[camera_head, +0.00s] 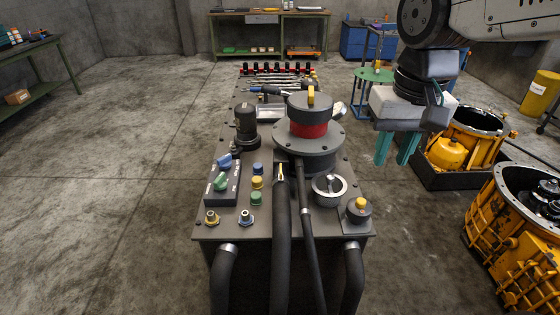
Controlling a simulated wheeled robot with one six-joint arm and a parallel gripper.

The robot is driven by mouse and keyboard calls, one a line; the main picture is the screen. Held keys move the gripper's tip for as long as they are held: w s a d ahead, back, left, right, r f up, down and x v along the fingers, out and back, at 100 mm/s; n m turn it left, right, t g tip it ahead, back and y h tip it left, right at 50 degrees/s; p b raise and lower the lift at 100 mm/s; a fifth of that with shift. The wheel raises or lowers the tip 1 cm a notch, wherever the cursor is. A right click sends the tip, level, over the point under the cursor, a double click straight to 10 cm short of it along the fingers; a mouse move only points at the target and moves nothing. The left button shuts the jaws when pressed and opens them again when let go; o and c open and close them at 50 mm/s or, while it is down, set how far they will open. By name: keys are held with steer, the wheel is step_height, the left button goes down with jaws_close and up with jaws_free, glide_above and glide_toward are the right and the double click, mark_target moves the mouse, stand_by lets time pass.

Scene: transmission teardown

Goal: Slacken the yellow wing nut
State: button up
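An upright yellow piece (311,97), which looks like the wing nut, stands on top of the black cap (311,107) of a red cylinder (308,129). The cylinder sits on a round grey flange on the grey machine unit. My gripper (393,160) hangs to the right of the unit, apart from the yellow piece. Its two teal fingers point down and are spread, with nothing visible between them. The fine shape of the yellow piece is too small to tell.
The grey unit (210,225) carries a black cylinder (246,125), coloured knobs, a round gauge-like part (328,188) and thick hoses at its front. Yellow housings (510,240) stand at right. A green stool (374,75) is behind my gripper. Floor at left is clear.

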steer(key=w+a+f, duration=0.3)
steer(key=w+a, duration=0.6)
steer(key=w, duration=0.2)
glide_above(281, 168)
steer(key=shift+g, duration=0.4)
step_height(281, 168, down, 4)
steer(key=shift+f, duration=0.1)
step_height(281, 168, down, 8)
steer(key=shift+r, duration=0.25)
jaws_close()
